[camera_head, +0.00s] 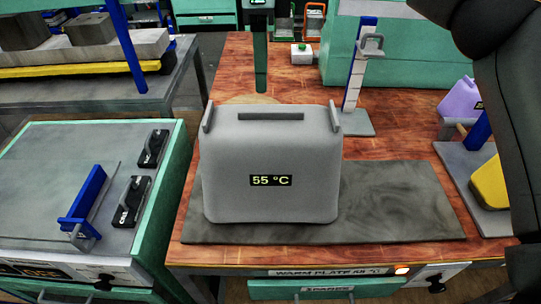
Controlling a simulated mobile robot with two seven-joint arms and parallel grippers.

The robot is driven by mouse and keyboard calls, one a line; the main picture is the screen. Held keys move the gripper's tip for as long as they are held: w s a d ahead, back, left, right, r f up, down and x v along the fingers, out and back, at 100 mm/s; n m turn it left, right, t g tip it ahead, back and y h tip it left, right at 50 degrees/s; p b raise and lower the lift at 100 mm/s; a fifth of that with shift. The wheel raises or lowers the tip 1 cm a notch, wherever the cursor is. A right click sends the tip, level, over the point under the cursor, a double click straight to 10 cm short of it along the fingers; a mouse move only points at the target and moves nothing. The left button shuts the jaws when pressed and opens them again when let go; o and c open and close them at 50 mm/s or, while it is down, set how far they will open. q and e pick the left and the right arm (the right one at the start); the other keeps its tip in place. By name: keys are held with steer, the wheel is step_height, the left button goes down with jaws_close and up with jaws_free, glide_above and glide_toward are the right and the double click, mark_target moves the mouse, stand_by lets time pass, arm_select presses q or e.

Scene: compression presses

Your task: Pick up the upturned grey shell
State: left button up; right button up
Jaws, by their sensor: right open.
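The grey shell (272,165) is a rounded grey box standing on the dark warm plate (405,215) in the middle of the head view. A "55 °C" display shows on its face. Upright tabs rise at both of its top corners, and a dark slot-like bar lies along its top. My right gripper (525,272) is only partly in view at the lower right edge, below my black arm. It is open and apart from the shell, well to its right; its fingertips are not clearly visible. My left gripper is not in view.
A blue post stand (362,65) stands behind the plate. A purple jug (461,100) and a yellow part (490,183) are at the right. A green post (260,65) rises behind the shell. A bench (60,160) with a blue bracket (85,198) is at left. The plate right of the shell is clear.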

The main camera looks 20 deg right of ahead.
mark_target(266, 111)
step_height(266, 111, down, 2)
steer(key=shift+d+f, duration=0.2)
steer(key=shift+f, duration=1.15)
steer(key=shift+d+f, duration=0.15)
steer(key=shift+f, duration=1.2)
steer(key=shift+c, duration=0.2)
jaws_close()
steer(key=shift+r, duration=0.1)
